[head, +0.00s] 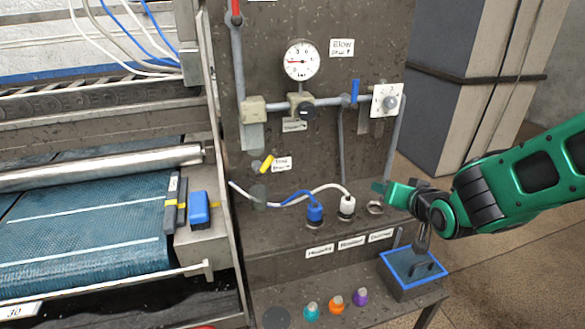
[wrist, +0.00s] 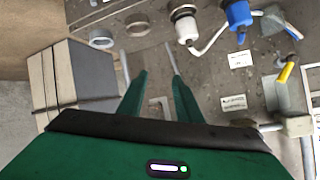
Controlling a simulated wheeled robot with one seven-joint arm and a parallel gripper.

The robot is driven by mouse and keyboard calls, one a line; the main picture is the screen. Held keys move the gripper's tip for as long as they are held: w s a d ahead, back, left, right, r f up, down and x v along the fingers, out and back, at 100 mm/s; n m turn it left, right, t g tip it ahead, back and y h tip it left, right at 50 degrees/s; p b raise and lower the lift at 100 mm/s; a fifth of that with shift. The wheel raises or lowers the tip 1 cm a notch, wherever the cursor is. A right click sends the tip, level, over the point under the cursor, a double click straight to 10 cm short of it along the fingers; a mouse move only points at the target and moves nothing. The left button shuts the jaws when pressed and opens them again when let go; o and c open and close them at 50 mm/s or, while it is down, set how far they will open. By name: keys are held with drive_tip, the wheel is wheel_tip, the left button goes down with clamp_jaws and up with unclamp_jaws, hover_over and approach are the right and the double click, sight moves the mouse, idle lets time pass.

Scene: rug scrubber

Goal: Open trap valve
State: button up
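The lever also shows at the right edge of the wrist view (wrist: 286,72). My gripper (wrist: 148,62) is open and empty, its two fingers apart. In the head view my gripper (head: 408,205) is at the panel's lower right, well right of the lever and apart from it.
A pressure gauge (head: 301,60), a blue handle (head: 354,90) and a white knob plate (head: 387,101) sit above. Blue (head: 315,212) and white (head: 346,206) connectors with hoses stand on the ledge. A blue-rimmed box (head: 412,272) stands below my gripper.

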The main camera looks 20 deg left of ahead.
drive_tip(key=s+a+n+y, duration=0.15)
drive_tip(key=a+y, duration=0.25)
drive_tip(key=a, duration=0.8)
drive_tip(key=t+y, duration=0.1)
drive_tip(key=y, duration=0.3)
approach(265, 166)
drive_tip(key=w+d+x, duration=0.1)
drive_tip(key=x, duration=0.6)
drive_tip(key=shift+w+a+r, duration=0.2)
drive_tip(key=shift+w+a, duration=0.05)
drive_tip(key=shift+a, duration=0.1)
clamp_jaws()
